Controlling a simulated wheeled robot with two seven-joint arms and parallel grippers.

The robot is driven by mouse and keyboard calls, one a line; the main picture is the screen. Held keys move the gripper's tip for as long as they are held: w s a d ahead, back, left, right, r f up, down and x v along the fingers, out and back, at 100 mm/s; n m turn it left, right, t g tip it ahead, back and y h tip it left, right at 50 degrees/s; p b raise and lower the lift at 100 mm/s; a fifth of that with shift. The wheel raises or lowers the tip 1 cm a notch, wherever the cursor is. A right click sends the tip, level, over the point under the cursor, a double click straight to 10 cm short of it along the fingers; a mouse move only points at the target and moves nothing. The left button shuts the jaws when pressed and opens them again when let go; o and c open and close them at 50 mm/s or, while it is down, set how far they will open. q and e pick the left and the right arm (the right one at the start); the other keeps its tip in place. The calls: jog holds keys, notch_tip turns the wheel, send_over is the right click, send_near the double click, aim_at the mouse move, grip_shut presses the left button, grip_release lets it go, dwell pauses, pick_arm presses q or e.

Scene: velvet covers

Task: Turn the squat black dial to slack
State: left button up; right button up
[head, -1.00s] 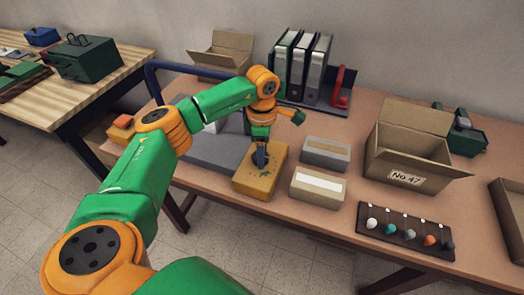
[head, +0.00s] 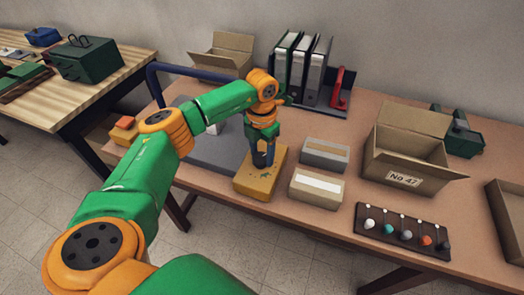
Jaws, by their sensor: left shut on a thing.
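A yellow-orange box (head: 258,186) with small dark marks on its top stands near the front edge of the table, left of two grey boxes. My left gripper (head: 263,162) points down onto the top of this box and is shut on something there. The gripper covers what it holds, so the black dial itself cannot be made out. My right gripper is not in view.
An open carton (head: 405,160) marked No 47 and a dark board with coloured knobs (head: 402,232) are farther right. Binders (head: 300,65) stand behind. A blue rail (head: 190,68) runs at the left.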

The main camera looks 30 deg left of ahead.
aim_at(261, 156)
pick_arm(q)
jog(key=n+p, duration=0.1)
jog(key=n, duration=0.5)
jog(key=shift+a, duration=0.1)
jog(key=shift+s+n, duration=0.1)
jog(key=shift+n, duration=0.3)
dwell(0.3)
jog(key=o, duration=1.4)
notch_tip(261, 156, up, 7)
jog(key=shift+b, duration=0.5)
